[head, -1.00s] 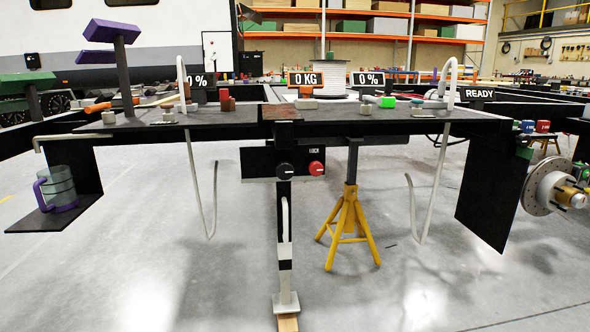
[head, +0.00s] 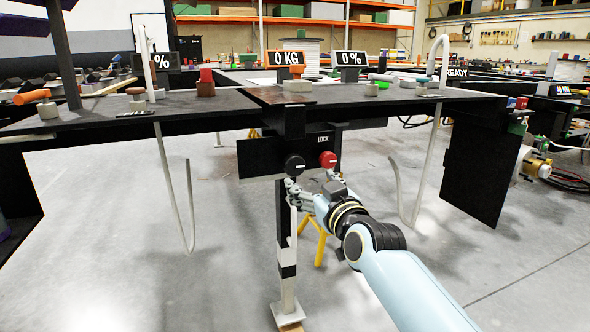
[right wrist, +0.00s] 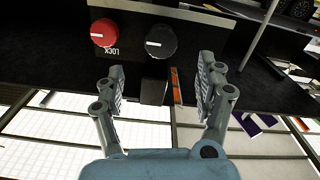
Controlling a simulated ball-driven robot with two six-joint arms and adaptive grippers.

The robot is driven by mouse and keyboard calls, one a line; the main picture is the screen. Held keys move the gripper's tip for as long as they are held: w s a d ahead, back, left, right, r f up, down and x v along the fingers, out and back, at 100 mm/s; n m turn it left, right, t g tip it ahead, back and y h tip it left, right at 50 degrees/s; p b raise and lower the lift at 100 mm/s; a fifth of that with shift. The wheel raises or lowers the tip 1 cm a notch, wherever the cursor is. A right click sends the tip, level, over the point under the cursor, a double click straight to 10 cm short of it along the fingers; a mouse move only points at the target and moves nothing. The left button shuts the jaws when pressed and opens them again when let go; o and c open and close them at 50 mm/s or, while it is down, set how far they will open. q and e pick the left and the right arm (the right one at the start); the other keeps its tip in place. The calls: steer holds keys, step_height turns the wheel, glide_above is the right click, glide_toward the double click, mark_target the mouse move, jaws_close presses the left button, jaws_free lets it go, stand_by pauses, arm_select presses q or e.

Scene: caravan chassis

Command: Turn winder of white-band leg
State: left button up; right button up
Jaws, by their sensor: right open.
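The leg with the white band (head: 287,271) stands upright on a foot plate under the chassis table. Above it a black panel carries a black knob (head: 295,163) with a white mark and a red knob (head: 328,158) by the word LOCK. In the right wrist view the black knob (right wrist: 161,42) lies beyond and between the fingers, and the red knob (right wrist: 103,32) is to its left. My right gripper (head: 293,190) is just below the black knob; in the wrist view it (right wrist: 160,80) is open and empty. My left gripper is out of view.
A yellow stand (head: 321,245) is partly hidden behind my right arm. Pale curved pipes (head: 180,200) hang on both sides of the leg. A black plate (head: 480,172) hangs at the right. The floor around the leg is mostly clear.

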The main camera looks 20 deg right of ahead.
mark_target(296, 169)
steer(key=w+b, duration=0.1)
steer(key=w, duration=0.2)
steer(key=w+b, duration=0.1)
steer(key=w, duration=0.2)
steer(key=w+b, duration=0.1)
steer(key=w, duration=0.2)
steer(key=shift+w+a+f, duration=0.1)
steer(key=shift+w+a, duration=0.2)
steer(key=shift+w, duration=0.1)
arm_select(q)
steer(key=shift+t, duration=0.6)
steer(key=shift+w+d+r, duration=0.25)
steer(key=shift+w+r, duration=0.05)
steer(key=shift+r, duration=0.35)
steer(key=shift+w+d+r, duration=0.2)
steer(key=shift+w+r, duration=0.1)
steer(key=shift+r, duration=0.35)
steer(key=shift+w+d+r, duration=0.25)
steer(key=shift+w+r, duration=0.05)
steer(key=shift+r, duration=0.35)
arm_select(e)
steer(key=shift+w+r, duration=0.2)
steer(key=shift+w, duration=0.35)
steer(key=c, duration=1.2)
